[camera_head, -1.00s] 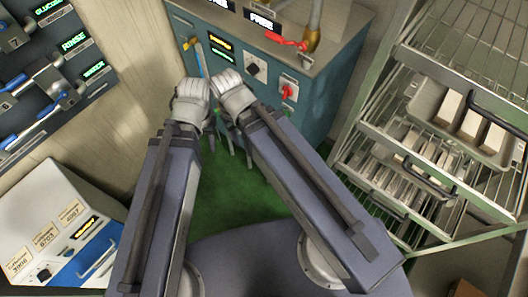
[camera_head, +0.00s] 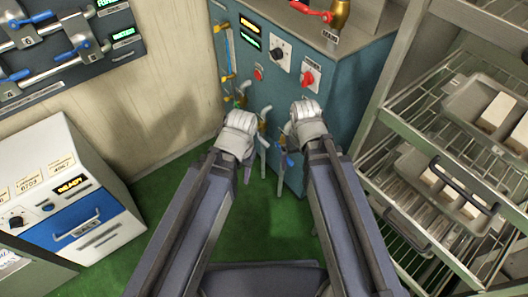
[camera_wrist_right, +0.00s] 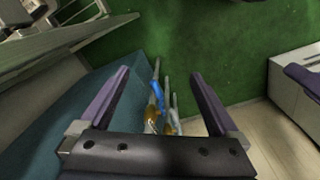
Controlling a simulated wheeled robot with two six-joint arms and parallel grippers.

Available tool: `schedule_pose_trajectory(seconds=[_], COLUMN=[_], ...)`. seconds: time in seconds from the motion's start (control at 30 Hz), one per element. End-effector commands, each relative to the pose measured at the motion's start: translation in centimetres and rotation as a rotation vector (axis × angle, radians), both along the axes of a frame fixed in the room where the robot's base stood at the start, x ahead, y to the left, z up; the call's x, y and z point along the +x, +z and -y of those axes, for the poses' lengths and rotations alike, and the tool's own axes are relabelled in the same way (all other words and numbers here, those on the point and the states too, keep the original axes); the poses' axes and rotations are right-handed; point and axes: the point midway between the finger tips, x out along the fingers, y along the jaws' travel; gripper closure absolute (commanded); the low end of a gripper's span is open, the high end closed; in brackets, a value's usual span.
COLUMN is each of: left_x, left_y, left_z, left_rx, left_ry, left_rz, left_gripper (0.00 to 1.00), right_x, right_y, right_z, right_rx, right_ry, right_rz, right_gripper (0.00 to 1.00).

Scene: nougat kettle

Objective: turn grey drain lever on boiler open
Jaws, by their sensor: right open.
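The boiler (camera_head: 350,100) is a teal cabinet at the upper middle of the head view. Brass valves (camera_head: 265,112) stick out low on its front, partly hidden by my wrists. In the right wrist view, a blue lever (camera_wrist_right: 157,92) and thin grey parts (camera_wrist_right: 165,68) show between the fingers, with brass fittings (camera_wrist_right: 172,128). I cannot tell which grey part is the drain lever. My right gripper (camera_wrist_right: 160,75) is open and empty, pointing down by the valves; it also shows in the head view (camera_head: 283,160). My left gripper (camera_head: 253,165) hangs beside it, its jaws unclear.
A wire rack (camera_head: 410,140) with trays stands close to the boiler's right. A white machine (camera_head: 55,175) with a blue front stands at the left. A valve panel (camera_head: 60,40) is on the wall. Green floor (camera_head: 165,205) is open between them.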

Motion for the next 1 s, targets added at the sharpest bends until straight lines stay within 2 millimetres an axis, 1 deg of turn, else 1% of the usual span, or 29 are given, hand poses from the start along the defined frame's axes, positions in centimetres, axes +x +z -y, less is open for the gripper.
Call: schedule_pose_trajectory(seconds=[0.03,0.17,0.27,0.37,0.4,0.5,0.57,0.6,0.7,0.8,0.9,1.0], left_x=[0.0,0.0,0.0,0.0,0.0,0.0,0.0,0.0,0.0,0.0,0.0,0.0], left_y=[-3.2,-6.3,-8.4,-10.5,-11.0,-11.1,-11.1,-11.1,-11.1,-11.0,-11.0,-11.0], left_z=[0.0,0.0,0.0,0.0,0.0,0.0,0.0,0.0,0.0,0.0,0.0,0.0], left_rx=[0.001,0.001,0.002,0.002,0.002,0.002,0.002,0.002,0.002,0.002,0.002,0.002], left_ry=[0.0,-0.001,-0.001,-0.001,-0.001,-0.001,-0.001,-0.001,-0.001,-0.001,-0.001,-0.001], left_rz=[0.0,0.0,0.001,0.001,0.001,0.001,0.001,0.001,0.001,0.001,0.001,0.001], left_gripper=[0.5,0.5,0.5,0.5,0.5,0.5,0.5,0.5,0.5,0.5,0.5,0.5], right_x=[0.5,2.0,3.6,6.7,8.6,12.3,14.4,15.7,18.8,21.6,23.5,24.4], right_y=[-3.2,-6.3,-8.4,-10.5,-11.0,-11.1,-11.1,-11.1,-11.1,-11.1,-11.1,-11.1], right_z=[0.7,1.7,2.2,2.0,1.5,-0.1,-1.3,-2.2,-4.5,-6.8,-8.6,-9.6], right_rx=[0.005,0.02,0.031,0.042,0.046,0.052,0.055,0.055,0.054,0.051,0.048,0.045], right_ry=[-0.025,-0.088,-0.154,-0.264,-0.329,-0.477,-0.561,-0.617,-0.753,-0.879,-0.98,-1.04], right_rz=[0.005,0.02,0.027,0.031,0.031,0.025,0.021,0.017,0.009,0.003,-0.001,-0.004], right_gripper=[0.03,0.03,0.03,0.03,0.03,0.03,0.03,0.03,0.03,0.03,0.03,0.03])
